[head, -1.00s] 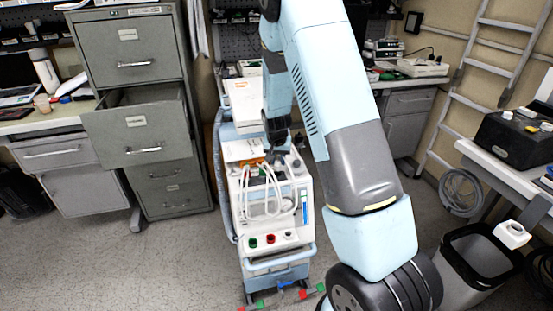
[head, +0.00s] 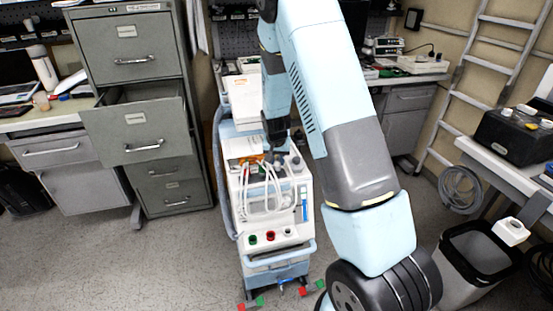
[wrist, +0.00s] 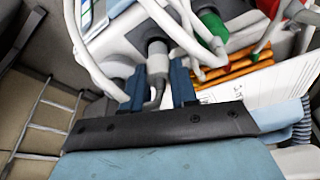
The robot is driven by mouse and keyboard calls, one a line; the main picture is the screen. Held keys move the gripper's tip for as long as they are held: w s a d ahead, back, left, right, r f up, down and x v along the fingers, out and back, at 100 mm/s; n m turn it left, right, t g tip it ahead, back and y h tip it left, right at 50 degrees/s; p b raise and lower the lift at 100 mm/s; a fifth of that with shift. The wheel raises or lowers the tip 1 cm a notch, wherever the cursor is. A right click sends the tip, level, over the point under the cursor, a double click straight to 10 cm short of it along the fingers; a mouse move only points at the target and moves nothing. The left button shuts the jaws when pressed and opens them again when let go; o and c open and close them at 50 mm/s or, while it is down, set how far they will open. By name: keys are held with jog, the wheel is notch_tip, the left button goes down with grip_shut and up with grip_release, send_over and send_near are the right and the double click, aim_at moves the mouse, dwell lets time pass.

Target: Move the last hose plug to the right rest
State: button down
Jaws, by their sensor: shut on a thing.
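My gripper (wrist: 158,88) has its two blue fingers closed on either side of a grey hose plug (wrist: 157,62) in the wrist view. The plug's upper end meets a dark grey round opening in the white pump housing (wrist: 118,48); I cannot tell whether it is seated. A green plug (wrist: 212,24) and a red plug (wrist: 268,6) stand to the right, with white hoses (wrist: 185,45) looping around them. In the head view my gripper (head: 276,143) is over the top of the pump cart (head: 268,250), its fingers hard to make out. Which spot is the right rest is unclear.
Orange strips (wrist: 235,68) and a white printed sheet (wrist: 265,88) lie beside the fingers. Green, red and white round fittings sit on the cart's front. An open drawer (head: 140,133) is at the left, and a waste bin (head: 480,250) at the right. Floor left of the cart is clear.

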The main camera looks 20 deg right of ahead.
jog(key=shift+f, duration=0.75)
jog(key=c, duration=0.8)
grip_release()
jog(key=shift+r, duration=0.1)
jog(key=s+r+n+y, duration=0.1)
jog(key=s+r, duration=0.5)
jog(key=r, duration=0.4)
jog(key=s+r+t, duration=0.1)
jog(key=s+r, duration=0.5)
jog(key=r, duration=0.4)
jog(key=s+r+n+y, duration=0.1)
jog(key=s+r, duration=0.6)
jog(key=r, duration=0.3)
jog(key=s+r+n, duration=0.1)
jog(key=s+r, duration=0.1)
jog(key=s, duration=0.4)
jog(key=s+r+t, duration=0.1)
jog(key=s+r, duration=0.1)
jog(key=s, duration=0.4)
jog(key=s+r+n, duration=0.1)
jog(key=s+r, duration=0.1)
jog(key=s, duration=0.4)
jog(key=shift+a+r+n+h, duration=0.3)
jog(key=shift+a+r, duration=0.05)
jog(key=shift+r, duration=0.05)
